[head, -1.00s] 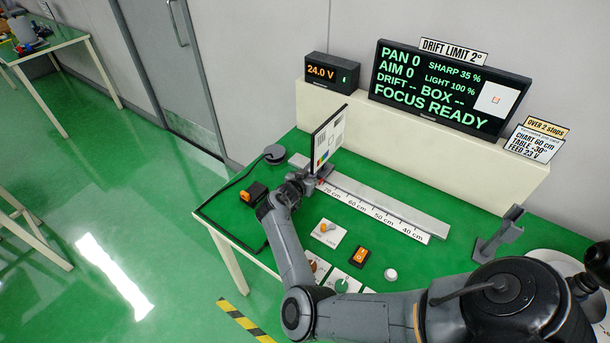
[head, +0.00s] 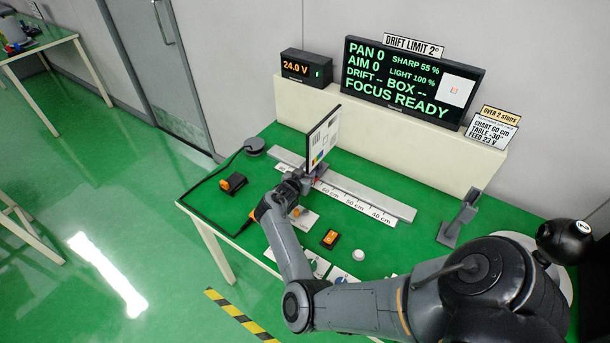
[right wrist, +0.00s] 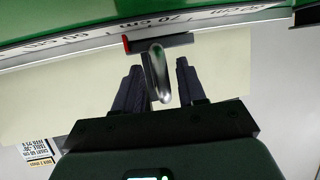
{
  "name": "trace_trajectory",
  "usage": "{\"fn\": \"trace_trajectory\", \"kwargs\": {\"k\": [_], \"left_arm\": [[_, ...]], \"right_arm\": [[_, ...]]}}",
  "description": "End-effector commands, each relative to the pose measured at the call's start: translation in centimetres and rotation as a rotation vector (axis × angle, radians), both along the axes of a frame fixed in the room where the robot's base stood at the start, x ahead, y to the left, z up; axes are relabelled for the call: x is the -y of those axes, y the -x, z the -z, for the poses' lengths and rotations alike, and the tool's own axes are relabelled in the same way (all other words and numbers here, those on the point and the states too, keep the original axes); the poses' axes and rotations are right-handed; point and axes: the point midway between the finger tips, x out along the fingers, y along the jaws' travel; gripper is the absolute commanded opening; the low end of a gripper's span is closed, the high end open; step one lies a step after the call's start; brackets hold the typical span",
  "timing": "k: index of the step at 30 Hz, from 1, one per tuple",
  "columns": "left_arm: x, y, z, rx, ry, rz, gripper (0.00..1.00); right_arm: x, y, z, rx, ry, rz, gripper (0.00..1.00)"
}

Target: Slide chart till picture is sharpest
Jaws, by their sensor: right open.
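The test chart (head: 322,140) stands upright on a carriage (head: 318,170) on the grey scale rail (head: 375,200). In the right wrist view, the carriage (right wrist: 165,42) has a red mark between the 60 cm and 70 cm labels, and a rounded metal handle (right wrist: 158,72). My right gripper (head: 303,182) is at the carriage's near side. In the right wrist view its fingers (right wrist: 157,75) are open, one on each side of the handle, with gaps showing. The screen (head: 410,80) reads SHARP 55 %, LIGHT 100 %, FOCUS READY. My left gripper is not in view.
A card (head: 490,128) reads CHART 60 cm, TABLE -30°, FEED 23 V; the supply display (head: 303,69) reads 24.0 V. An orange switch (head: 330,239) and a white knob (head: 358,255) lie near the front. A grey bracket (head: 458,220) stands right of the rail.

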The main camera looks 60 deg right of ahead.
Motion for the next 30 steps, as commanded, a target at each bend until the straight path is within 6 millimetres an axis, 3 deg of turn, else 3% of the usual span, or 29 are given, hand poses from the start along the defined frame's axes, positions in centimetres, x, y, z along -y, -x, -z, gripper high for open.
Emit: {"fn": "trace_trajectory", "kwargs": {"k": [11, 30], "left_arm": [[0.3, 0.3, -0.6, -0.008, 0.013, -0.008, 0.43], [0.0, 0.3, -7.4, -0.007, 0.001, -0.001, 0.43]], "right_arm": [[-0.7, 0.0, -0.5, -0.001, -0.001, -0.001, 0.4], [-8.9, 0.4, -3.9, -0.002, -0.001, -0.002, 0.4]]}}
